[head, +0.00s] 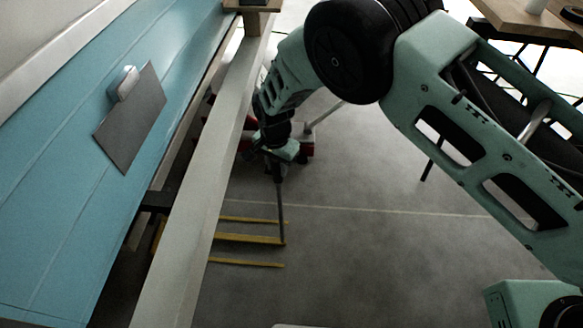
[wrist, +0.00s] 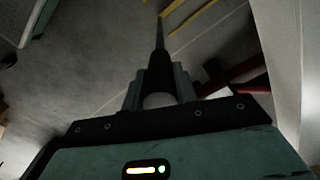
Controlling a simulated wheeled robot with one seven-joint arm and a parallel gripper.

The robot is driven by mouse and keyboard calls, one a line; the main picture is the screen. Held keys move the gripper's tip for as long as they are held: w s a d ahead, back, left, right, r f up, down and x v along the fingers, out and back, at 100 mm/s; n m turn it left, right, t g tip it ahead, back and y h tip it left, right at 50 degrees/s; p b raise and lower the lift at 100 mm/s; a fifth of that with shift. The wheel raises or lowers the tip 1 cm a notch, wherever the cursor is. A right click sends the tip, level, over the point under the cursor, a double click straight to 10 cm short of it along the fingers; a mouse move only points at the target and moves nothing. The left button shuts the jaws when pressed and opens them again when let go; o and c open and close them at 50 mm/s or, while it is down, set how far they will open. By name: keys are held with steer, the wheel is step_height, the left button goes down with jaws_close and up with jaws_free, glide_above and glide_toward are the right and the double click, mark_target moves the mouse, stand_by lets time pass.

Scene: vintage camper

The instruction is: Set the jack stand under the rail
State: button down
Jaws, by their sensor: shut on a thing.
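The rail (head: 192,190) is a long pale beam running beside the blue camper side in the head view. My gripper (head: 279,168) is just right of the rail, pointing down. It is shut on a thin dark rod (head: 281,212), whose lower end is near yellow floor stripes. The rod also shows between the fingers of my gripper (wrist: 160,88) in the wrist view. A red metal thing (head: 306,146) stands behind my gripper, partly hidden; it also shows in the wrist view (wrist: 236,80). I cannot tell which of these is the jack stand.
Yellow stripes (head: 247,239) mark the floor beside and under the rail. The blue camper side (head: 75,195) carries a grey plate (head: 132,125). A wooden table (head: 530,18) stands at the upper right. The grey floor (head: 360,255) right of the stripes is clear.

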steer(key=shift+a, duration=0.5)
steer(key=c, duration=1.1)
jaws_free()
steer(key=shift+d, duration=0.1)
step_height(320, 180, up, 18)
steer(key=p, duration=0.1)
steer(key=shift+f, duration=0.25)
